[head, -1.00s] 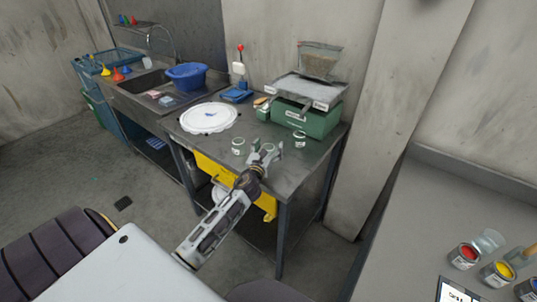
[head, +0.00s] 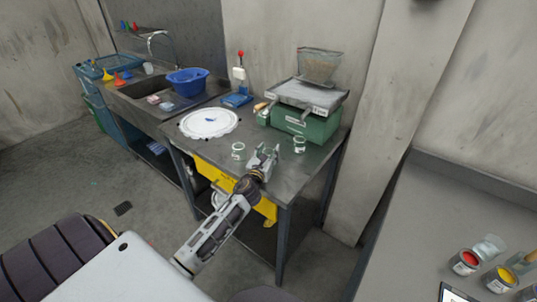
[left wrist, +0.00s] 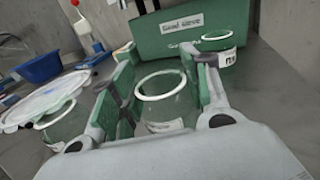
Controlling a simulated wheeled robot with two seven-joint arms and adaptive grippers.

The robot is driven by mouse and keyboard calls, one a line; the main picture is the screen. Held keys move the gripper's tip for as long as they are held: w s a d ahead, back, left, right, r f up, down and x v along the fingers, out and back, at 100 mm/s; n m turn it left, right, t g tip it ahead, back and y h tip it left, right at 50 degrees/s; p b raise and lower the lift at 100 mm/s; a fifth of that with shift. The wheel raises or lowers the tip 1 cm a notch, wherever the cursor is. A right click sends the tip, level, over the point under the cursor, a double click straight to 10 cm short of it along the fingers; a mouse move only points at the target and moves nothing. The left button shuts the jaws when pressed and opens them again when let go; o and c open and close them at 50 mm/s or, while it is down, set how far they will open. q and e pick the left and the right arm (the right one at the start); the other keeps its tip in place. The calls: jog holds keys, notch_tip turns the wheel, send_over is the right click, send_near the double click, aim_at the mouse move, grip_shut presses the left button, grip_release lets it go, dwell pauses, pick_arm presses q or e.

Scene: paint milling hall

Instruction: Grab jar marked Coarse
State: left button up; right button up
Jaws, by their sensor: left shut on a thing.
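My left gripper (head: 264,157) is over the front of the metal bench and shut on a glass jar. In the left wrist view the held jar (left wrist: 166,101) stands between the green finger pads, its pale rim up and a white label low on its front, too blurred to read. A second jar (head: 238,150) stands to the left of the gripper and a third jar (head: 300,145) to its right. They also show in the left wrist view, the left one (left wrist: 62,122) partly behind a finger. I cannot read which jar says Coarse. My right gripper is not in view.
A green machine (head: 312,122) with a tray and hopper stands behind the jars. A white round lid (head: 209,122) lies on the bench (head: 195,152) to the left. A blue basin (head: 187,82) is by the sink. Paint cans (head: 465,261) stand on a right-hand counter.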

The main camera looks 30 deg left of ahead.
pick_arm(q)
notch_tip(320, 180, up, 2)
jog(key=shift+r, duration=0.1)
notch_tip(320, 180, up, 8)
jog(key=p, duration=0.2)
jog(key=shift+f, duration=0.25)
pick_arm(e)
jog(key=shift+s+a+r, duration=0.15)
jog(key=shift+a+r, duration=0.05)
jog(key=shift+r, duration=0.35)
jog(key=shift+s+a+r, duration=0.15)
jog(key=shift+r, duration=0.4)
